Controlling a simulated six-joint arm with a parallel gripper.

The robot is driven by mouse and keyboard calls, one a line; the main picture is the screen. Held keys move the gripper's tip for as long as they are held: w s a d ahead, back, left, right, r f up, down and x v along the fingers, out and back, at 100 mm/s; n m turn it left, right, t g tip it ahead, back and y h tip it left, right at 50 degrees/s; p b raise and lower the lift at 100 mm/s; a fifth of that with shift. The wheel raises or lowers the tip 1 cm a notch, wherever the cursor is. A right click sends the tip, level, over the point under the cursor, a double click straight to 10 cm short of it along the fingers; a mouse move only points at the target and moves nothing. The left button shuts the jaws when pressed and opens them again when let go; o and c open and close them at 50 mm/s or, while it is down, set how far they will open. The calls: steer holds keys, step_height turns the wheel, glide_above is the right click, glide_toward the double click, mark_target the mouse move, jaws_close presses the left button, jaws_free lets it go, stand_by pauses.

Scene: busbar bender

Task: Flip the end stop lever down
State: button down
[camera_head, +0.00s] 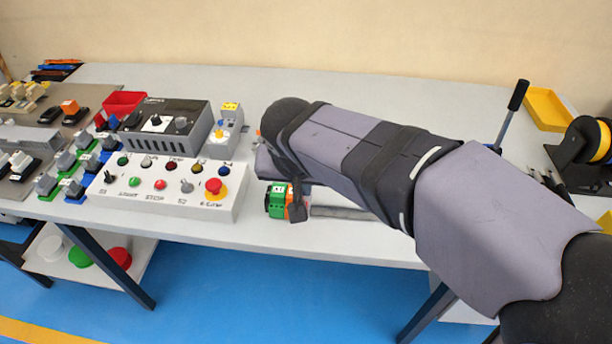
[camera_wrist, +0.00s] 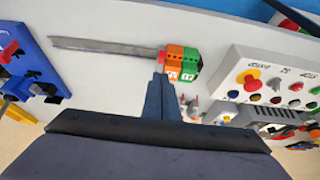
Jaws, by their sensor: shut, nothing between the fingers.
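My gripper (camera_wrist: 158,80) is shut and empty, its fingertips close to the front of a green and orange block group. In the head view the gripper (camera_head: 297,208) points down beside these blocks, mostly behind my forearm. The green block (camera_wrist: 191,66) and orange block (camera_wrist: 174,64) sit at one end of a grey rail (camera_wrist: 105,48). The green block also shows in the head view (camera_head: 276,201). A small red part (camera_wrist: 162,55) is at the rail side of the orange block. I cannot clearly pick out the end stop lever or tell contact.
A white control box (camera_head: 165,187) with buttons and a red emergency knob stands left of the blocks. A blue device (camera_wrist: 38,62) is beyond the rail's other end. A black-handled lever (camera_head: 517,95) rises at the right.

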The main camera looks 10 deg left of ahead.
steer(key=shift+s+r+b, duration=0.2)
steer(key=shift+s+b, duration=0.2)
steer(key=shift+s, duration=2.3)
steer(key=s+f+n+g+y, duration=0.1)
steer(key=s+f+n+g, duration=0.1)
steer(key=s+f+n, duration=0.5)
steer(key=d+f+m+g+h, duration=0.1)
steer(key=d+f+m, duration=0.1)
steer(key=d+f, duration=0.4)
steer(key=d+f+m+g, duration=0.15)
steer(key=d+f, duration=0.25)
steer(key=d, duration=0.4)
steer(key=d+m, duration=0.4)
steer(key=d, duration=0.4)
step_height(320, 180, up, 15)
steer(key=p, duration=1.5)
steer(key=shift+a, duration=0.45)
